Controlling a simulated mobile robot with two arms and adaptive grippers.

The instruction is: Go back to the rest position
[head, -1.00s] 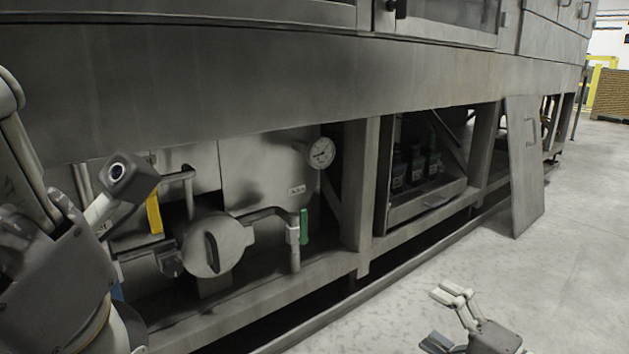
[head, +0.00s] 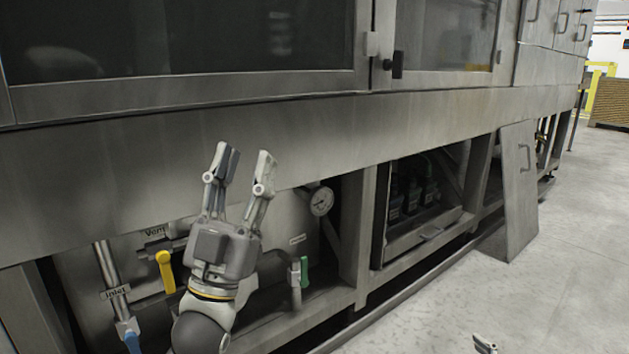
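My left gripper (head: 240,168) is raised in front of the washer's lower front, fingers pointing up. Its fingers are spread apart with nothing between them. It covers part of the piping behind it. My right gripper (head: 484,344) shows only as a small tip at the bottom edge, right of centre; most of it is outside the picture.
The steel washer (head: 300,128) fills the left and middle. Its open lower bay holds a yellow-handled valve (head: 166,271), a blue handle (head: 129,335), a green handle (head: 304,271) and a gauge (head: 321,201). A loose panel (head: 519,190) leans at right. The floor (head: 572,260) there is clear.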

